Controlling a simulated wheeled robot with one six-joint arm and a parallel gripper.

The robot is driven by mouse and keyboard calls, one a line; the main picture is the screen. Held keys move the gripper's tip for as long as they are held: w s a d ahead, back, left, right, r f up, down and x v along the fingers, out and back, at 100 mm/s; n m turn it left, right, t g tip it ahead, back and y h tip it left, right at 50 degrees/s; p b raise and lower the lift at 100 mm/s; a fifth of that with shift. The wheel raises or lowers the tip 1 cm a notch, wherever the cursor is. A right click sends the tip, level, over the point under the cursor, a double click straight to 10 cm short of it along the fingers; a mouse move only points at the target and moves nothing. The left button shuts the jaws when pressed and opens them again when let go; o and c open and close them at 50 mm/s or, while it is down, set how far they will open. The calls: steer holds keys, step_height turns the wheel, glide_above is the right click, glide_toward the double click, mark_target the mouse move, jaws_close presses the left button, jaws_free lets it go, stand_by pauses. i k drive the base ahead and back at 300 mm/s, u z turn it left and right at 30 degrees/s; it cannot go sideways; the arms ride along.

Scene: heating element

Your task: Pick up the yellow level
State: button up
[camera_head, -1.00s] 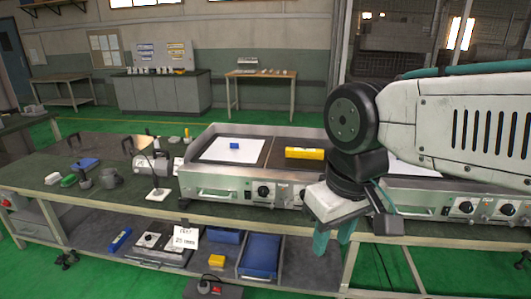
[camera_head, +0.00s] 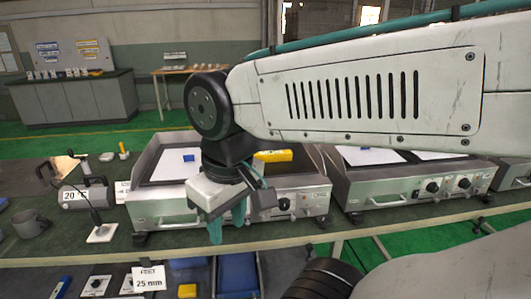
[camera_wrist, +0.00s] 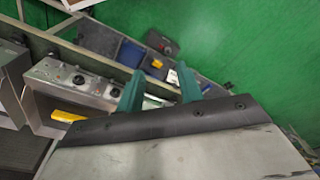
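The yellow level (camera_head: 272,156) lies on the dark right part of the near heating plate's top. My wrist partly hides its left end in the head view. It also shows at the lower left of the wrist view (camera_wrist: 68,117), partly cut off by my gripper body. My gripper (camera_head: 227,222) points down in front of the heating plate's front panel, nearer the camera than the level. Its two teal fingers stand apart with nothing between them in the wrist view (camera_wrist: 160,82), so it is open and empty.
The heating plate (camera_head: 160,208) has knobs and a handle in front. A blue block (camera_head: 189,158) lies on its white sheet. A second heating plate (camera_head: 385,188) stands to the right. A clamp device and a grey mug (camera_head: 30,224) stand left. Blue bins (camera_head: 238,275) sit on the lower shelf.

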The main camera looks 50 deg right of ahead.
mark_target(284, 155)
steer(key=z, duration=0.5)
steer(key=i, duration=0.85)
steer(key=z, duration=0.55)
